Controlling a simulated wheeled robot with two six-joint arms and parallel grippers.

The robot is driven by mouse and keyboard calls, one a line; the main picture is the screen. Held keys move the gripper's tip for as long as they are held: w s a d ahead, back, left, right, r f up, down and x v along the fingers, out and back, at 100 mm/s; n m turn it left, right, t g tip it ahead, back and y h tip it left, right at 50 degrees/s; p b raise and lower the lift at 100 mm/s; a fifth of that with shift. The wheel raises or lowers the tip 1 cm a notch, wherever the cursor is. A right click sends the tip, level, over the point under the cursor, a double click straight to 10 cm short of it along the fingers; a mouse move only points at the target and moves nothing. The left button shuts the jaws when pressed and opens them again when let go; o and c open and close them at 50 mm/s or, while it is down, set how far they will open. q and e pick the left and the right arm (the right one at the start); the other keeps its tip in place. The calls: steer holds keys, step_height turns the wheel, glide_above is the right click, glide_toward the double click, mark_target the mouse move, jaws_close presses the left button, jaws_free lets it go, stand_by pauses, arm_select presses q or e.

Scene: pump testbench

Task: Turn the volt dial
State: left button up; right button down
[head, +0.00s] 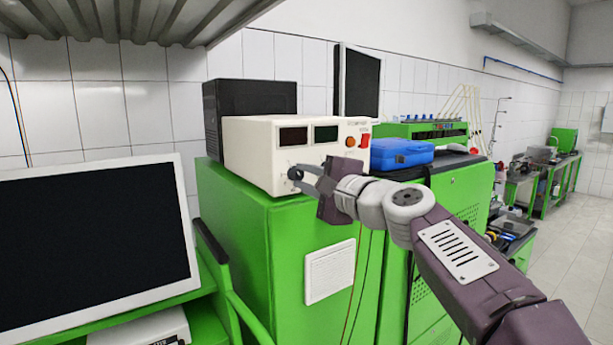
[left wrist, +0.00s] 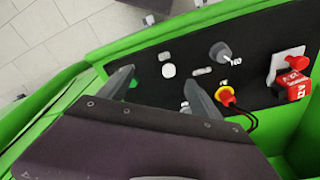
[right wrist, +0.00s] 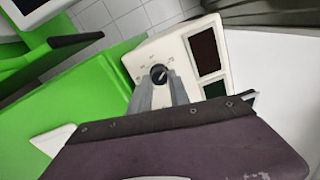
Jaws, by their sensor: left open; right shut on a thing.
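The volt dial (head: 294,174) is a small black round knob on the front of a cream power supply (head: 262,165), low on its left side. In the right wrist view the dial (right wrist: 158,73) shows a light pointer mark and small markings around it. My right gripper (head: 299,179) is at the dial, its two grey fingers shut on the knob's sides. The fingertips (right wrist: 158,84) partly cover the dial's lower side. My left gripper (left wrist: 163,88) is open, with its fingers wide apart in front of a black control panel (left wrist: 150,48). It is out of the head view.
The power supply stands on a green cabinet (head: 240,230). It carries two dark displays (right wrist: 205,60), an orange knob (head: 350,142) and a red switch (head: 364,141). A blue case (head: 400,153) lies to the right. A monitor (head: 90,245) stands at left. The black panel has a red-yellow button (left wrist: 226,97).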

arm_select(q)
steer(key=shift+r, duration=0.1)
arm_select(e)
steer(key=shift+m, duration=0.6)
steer(key=c, duration=1.3)
jaws_free()
steer(key=shift+o, duration=0.3)
steer(key=shift+a, duration=0.1)
arm_select(q)
step_height(320, 180, down, 3)
steer(key=b, duration=0.3)
arm_select(e)
steer(key=v, duration=0.9)
